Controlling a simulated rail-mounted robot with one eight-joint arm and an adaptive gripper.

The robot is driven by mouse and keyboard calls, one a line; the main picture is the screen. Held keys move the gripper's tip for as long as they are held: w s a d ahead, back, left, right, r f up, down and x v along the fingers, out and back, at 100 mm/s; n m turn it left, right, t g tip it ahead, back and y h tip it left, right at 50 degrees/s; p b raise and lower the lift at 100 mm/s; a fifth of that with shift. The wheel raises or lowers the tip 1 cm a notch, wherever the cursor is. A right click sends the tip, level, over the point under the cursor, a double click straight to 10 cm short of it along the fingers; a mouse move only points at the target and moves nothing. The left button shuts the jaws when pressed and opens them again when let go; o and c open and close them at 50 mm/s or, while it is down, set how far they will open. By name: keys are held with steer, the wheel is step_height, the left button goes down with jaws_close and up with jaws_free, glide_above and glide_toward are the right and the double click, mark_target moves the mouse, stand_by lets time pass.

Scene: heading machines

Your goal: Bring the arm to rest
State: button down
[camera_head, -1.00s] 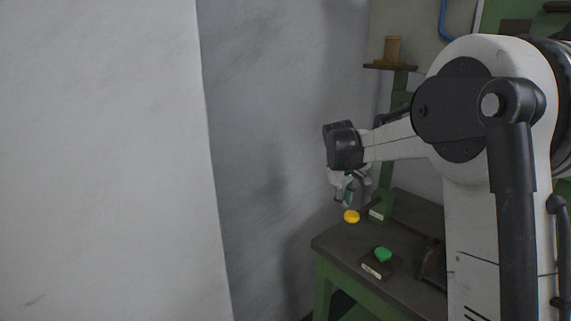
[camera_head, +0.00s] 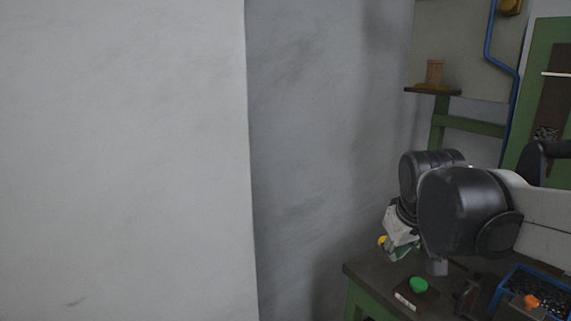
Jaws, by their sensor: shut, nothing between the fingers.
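My arm reaches in from the right edge, with its dark joint in front of the wrist. My gripper (camera_head: 400,252) hangs low over the far left part of the dark workbench (camera_head: 367,271). It is shut and holds nothing. The dark joint covers part of it, and its fingertips are small and hard to make out.
A green button (camera_head: 418,285) on a dark labelled base stands on the bench. A yellow button (camera_head: 382,241) shows just left of my gripper. A blue bin (camera_head: 505,291) with dark pieces and an orange button (camera_head: 531,301) are at right. Grey walls (camera_head: 320,130) fill the left.

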steer(key=s+a+f+m+t, duration=0.1)
steer(key=s+f, duration=0.1)
steer(key=s, duration=0.5)
steer(key=s+a+f+m+t+y, duration=0.1)
steer(key=s+f, duration=0.2)
steer(key=s, duration=0.5)
steer(key=shift+a+m, duration=0.4)
steer(key=shift+f, duration=0.1)
